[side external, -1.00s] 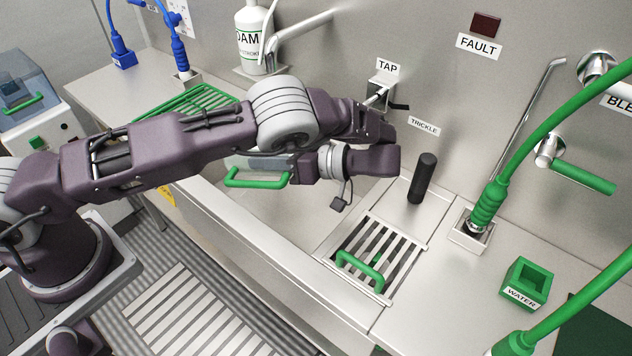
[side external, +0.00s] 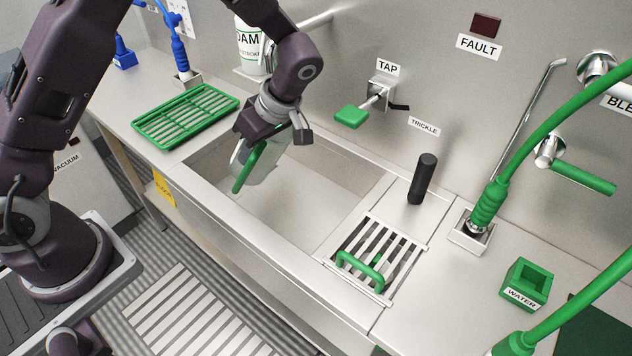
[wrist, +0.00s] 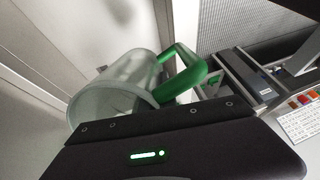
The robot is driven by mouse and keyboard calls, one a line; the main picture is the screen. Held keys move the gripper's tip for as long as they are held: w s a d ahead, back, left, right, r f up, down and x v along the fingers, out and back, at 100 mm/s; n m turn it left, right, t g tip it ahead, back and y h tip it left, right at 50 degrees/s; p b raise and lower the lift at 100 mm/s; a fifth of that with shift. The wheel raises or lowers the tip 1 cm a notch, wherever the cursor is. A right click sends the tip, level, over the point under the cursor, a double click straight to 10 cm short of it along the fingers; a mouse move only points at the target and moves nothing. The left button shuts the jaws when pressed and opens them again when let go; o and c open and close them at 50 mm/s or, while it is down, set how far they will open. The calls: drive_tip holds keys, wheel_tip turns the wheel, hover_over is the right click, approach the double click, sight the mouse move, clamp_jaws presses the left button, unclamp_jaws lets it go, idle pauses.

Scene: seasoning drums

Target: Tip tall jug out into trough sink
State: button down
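The tall jug (side external: 270,167) is clear, with a green handle (side external: 247,170). It is steeply tilted over the left part of the trough sink (side external: 335,185), below the rim line in the picture. My gripper (side external: 262,136) is above it and appears shut on it; the fingers are mostly hidden. In the wrist view the jug (wrist: 112,85) lies just beyond my gripper's dark body, with the green handle to its right. I cannot make out any contents or liquid flowing.
A green rack (side external: 186,115) lies on the counter left of the sink. A tap with a green lever (side external: 352,116) is on the back wall. A slotted grate (side external: 375,258) with a green handle and a black post (side external: 422,178) stand right of the sink. The sink's middle is clear.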

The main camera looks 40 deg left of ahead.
drive_tip(key=h, duration=0.1)
drive_tip(key=a+h, duration=0.1)
drive_tip(key=t, duration=0.1)
drive_tip(key=shift+s+a+r+h, duration=0.25)
drive_tip(key=shift+s+a+h, duration=0.1)
drive_tip(key=shift+h, duration=0.05)
drive_tip(key=shift+s+a+f+t+h, duration=0.15)
drive_tip(key=shift+t+h, duration=0.15)
drive_tip(key=shift+h, duration=0.3)
drive_tip(key=shift+a+f+t+h, duration=0.15)
drive_tip(key=shift+f+t+h, duration=0.25)
drive_tip(key=shift+h, duration=0.3)
